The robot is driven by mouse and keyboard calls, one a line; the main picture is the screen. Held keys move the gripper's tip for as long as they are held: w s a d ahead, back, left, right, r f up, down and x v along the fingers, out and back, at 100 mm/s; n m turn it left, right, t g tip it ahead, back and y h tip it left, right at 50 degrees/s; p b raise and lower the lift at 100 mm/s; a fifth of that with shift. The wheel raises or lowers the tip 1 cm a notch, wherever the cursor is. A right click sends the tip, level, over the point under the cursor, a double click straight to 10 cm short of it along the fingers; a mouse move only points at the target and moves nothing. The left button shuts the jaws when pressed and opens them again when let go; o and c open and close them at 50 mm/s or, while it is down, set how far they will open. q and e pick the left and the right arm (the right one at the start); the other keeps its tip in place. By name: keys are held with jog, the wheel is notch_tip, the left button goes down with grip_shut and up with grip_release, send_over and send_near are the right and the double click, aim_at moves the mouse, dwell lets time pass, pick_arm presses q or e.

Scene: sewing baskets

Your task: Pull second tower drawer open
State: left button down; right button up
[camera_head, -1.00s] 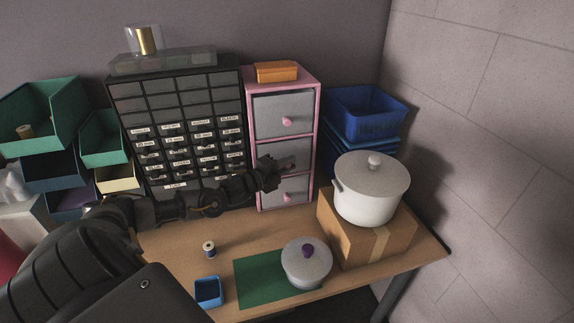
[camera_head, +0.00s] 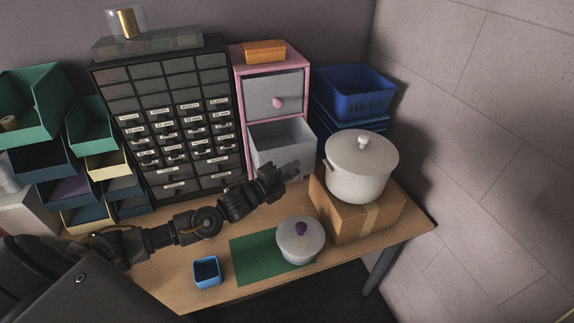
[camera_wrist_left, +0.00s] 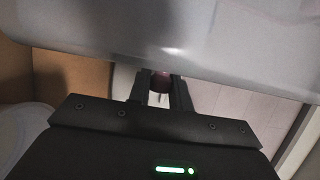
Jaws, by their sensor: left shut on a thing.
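The pink drawer tower (camera_head: 240,105) stands at the back of the table. Its top grey drawer (camera_head: 272,92) with a pink knob (camera_head: 277,103) is closed. The second drawer (camera_head: 266,144) is pulled out toward me, and its inside shows empty. My left gripper (camera_head: 277,180) is at the front of this drawer. In the left wrist view, my left gripper (camera_wrist_left: 161,84) is shut on the drawer's knob (camera_wrist_left: 161,82), just below the drawer's pale front (camera_wrist_left: 175,35). My right gripper is not in view.
A white pot (camera_head: 355,172) stands on a cardboard box (camera_head: 340,215) at the right. A lidded bowl (camera_head: 299,247) sits on a green mat (camera_head: 250,262), beside a blue tray (camera_head: 207,283). A black drawer cabinet (camera_head: 130,170) is left of the tower.

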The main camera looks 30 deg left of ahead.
pick_arm(q)
jog(key=c, duration=1.4)
grip_release()
jog(key=shift+f, duration=0.1)
jog(key=shift+c, duration=0.2)
jog(key=shift+o, duration=0.6)
jog(key=shift+a, duration=0.1)
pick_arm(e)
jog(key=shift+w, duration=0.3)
pick_arm(q)
jog(key=b+v, duration=0.2)
jog(key=v, duration=0.8)
jog(key=shift+s, duration=0.4)
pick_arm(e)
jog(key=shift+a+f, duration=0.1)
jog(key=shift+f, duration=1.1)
pick_arm(q)
jog(key=shift+a, duration=0.1)
